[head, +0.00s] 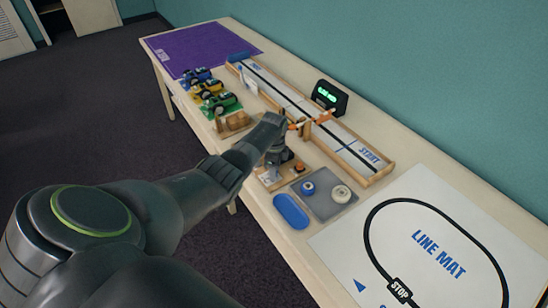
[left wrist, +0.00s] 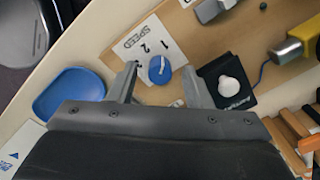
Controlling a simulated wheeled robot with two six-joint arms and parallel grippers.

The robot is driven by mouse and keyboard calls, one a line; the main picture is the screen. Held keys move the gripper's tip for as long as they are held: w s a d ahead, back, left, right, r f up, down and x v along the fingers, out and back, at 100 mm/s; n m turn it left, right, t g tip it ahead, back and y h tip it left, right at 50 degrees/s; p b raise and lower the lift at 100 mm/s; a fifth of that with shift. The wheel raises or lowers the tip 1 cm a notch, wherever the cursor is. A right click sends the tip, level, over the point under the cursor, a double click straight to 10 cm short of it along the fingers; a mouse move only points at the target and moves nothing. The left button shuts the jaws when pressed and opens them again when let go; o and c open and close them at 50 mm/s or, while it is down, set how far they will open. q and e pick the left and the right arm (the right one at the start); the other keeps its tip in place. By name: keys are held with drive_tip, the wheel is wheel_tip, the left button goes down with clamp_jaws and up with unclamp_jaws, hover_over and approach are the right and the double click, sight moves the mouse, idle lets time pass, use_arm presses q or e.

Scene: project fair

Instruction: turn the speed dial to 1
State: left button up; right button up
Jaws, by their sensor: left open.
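The speed dial (left wrist: 159,69) is a round blue knob with a white pointer line, on a white card (left wrist: 150,42) marked SPEED with numerals including 1 and 2. The pointer's exact setting is too small to tell. My left gripper (left wrist: 161,70) is open, with one finger on each side of the dial. I cannot tell whether the fingers touch it. In the head view my left gripper (head: 277,156) is over the wooden board (head: 268,180), and the dial is hidden by it. My right gripper is in neither view.
A blue dish (head: 291,211) and a grey tray (head: 325,208) with round parts are close by. A wooden track (head: 300,108) runs behind, with a black display (head: 329,96). A black block with a white knob (left wrist: 230,90) sits beside the right finger.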

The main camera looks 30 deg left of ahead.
use_arm(q)
wheel_tip(320, 180, up, 17)
idle(0.5)
drive_tip(key=shift+s+r, duration=0.1)
